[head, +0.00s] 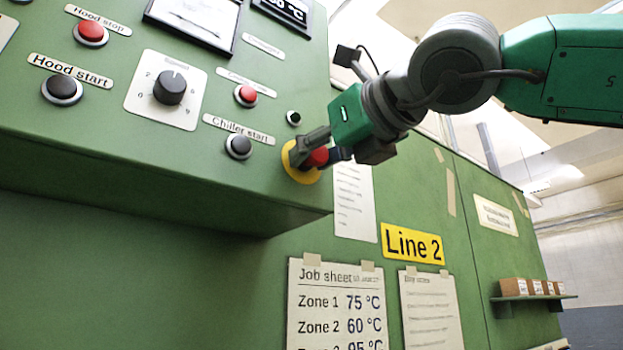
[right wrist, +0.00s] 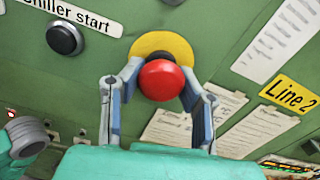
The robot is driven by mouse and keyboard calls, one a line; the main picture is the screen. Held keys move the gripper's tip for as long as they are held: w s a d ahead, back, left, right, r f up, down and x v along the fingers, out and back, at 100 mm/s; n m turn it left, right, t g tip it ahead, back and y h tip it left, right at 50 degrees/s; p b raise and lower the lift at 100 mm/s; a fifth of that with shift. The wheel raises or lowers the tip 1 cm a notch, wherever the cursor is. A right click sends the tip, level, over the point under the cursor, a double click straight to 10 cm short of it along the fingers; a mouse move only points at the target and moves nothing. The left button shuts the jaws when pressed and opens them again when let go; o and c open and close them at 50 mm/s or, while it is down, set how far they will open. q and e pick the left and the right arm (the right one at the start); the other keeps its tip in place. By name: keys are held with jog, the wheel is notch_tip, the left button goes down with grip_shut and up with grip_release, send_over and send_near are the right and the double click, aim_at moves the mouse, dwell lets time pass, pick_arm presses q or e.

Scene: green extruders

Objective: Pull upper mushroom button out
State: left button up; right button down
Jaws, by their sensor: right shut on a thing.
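The red mushroom button (head: 316,157) sits on a yellow round plate (head: 298,170) at the lower right corner of the green panel in the head view. My right gripper (head: 318,150) reaches it from the upper right, with one finger on each side of the red head. In the right wrist view the red button (right wrist: 162,80) lies between the two fingers, in front of the yellow plate (right wrist: 150,44). The right gripper is shut on it. My left gripper is not in view.
The chiller start button (head: 239,146), a red button (head: 246,95) and a black selector knob (head: 169,87) are on the panel to the left. A Line 2 sign (head: 412,243) and paper sheets hang below. A shelf with small boxes (head: 514,287) is at the right.

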jog(key=shift+s+d+r, duration=0.1)
jog(key=shift+s+r, duration=0.05)
jog(key=shift+s, duration=0.25)
jog(key=c, duration=1.5)
grip_release()
jog(key=shift+s+d, duration=0.1)
jog(key=shift+s, duration=0.1)
jog(key=o, duration=0.5)
jog(key=shift+d, duration=0.15)
jog(key=shift+c, duration=0.2)
jog(key=shift+d, duration=0.3)
jog(key=shift+d, duration=0.1)
jog(key=v, duration=1.1)
jog(key=shift+s, duration=0.4)
